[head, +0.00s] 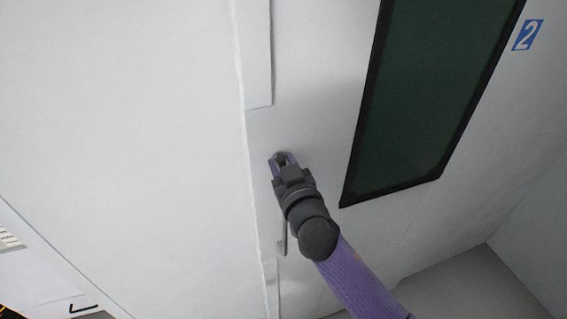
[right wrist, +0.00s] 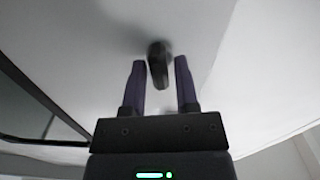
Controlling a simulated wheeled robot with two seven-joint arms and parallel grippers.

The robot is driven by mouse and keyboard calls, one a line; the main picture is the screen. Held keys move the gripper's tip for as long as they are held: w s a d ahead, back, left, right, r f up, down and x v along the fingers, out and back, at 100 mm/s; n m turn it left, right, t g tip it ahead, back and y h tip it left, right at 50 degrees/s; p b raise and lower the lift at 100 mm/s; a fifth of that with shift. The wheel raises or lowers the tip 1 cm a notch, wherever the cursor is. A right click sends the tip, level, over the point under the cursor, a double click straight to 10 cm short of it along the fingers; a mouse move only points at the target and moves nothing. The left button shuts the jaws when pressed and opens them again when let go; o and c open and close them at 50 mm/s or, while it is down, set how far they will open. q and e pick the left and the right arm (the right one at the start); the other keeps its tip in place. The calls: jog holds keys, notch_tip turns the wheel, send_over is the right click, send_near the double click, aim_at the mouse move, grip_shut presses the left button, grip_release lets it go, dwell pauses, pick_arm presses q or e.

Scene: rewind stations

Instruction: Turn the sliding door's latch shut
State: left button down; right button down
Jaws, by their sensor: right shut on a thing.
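The sliding door (head: 330,70) is a pale panel with a dark window, and fills the middle of the head view. Its latch (right wrist: 158,66) is a small dark turning piece, seen in the right wrist view between the purple fingers. My right gripper (head: 282,160) is at the door's left edge, shut on the latch, with its arm coming from the lower right. In the head view the fingers mostly hide the latch, so its exact angle is unclear there. My left gripper is not in view.
A vertical pull handle (head: 282,238) sits just below my right gripper, partly behind the wrist. The dark window (head: 430,100) is to the right, with a blue number 2 sign (head: 528,35) beyond it. A plain white wall (head: 120,110) fills the left.

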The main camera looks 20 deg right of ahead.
jog(key=n, duration=0.4)
jog(key=shift+p, duration=0.35)
jog(key=n, duration=0.4)
jog(key=shift+a+f, duration=0.1)
jog(key=n+p, duration=0.1)
jog(key=n, duration=0.3)
jog(key=shift+n, duration=0.3)
jog(key=shift+f+n, duration=0.15)
jog(key=shift+n, duration=1.65)
jog(key=c, duration=0.6)
grip_release()
jog(key=shift+s, duration=0.15)
